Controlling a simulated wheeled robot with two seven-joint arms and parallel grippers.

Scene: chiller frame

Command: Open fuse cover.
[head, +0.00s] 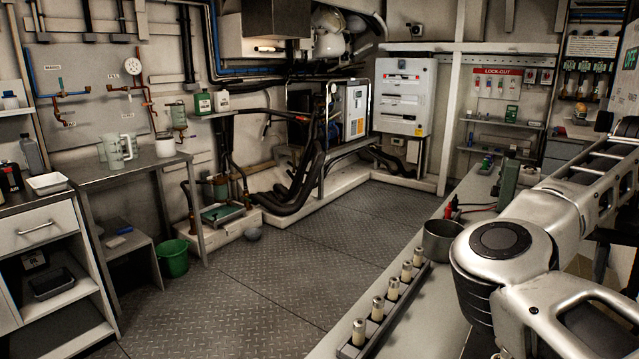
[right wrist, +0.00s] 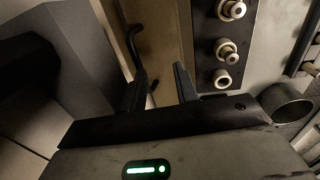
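A white electrical cabinet (head: 404,95) hangs on the far wall, its front carrying several panels and labels. No part is clearly marked as the fuse cover, and I cannot tell which panel it is. A rack (head: 378,335) of several pale fuses stands on the bench at the lower middle; these fuses also show in the right wrist view (right wrist: 228,45). My right gripper (right wrist: 160,88) has its two dark fingers apart with nothing between them, beside the rack. In the head view my right arm fills the right side. My left gripper is not in view.
A metal cup (head: 438,242) stands on the bench behind the rack, near red-tipped leads (head: 453,208). A chiller unit (head: 356,110) with dark pipes stands left of the cabinet. A green bucket (head: 173,258) is by the left table. The middle floor (head: 290,285) is clear.

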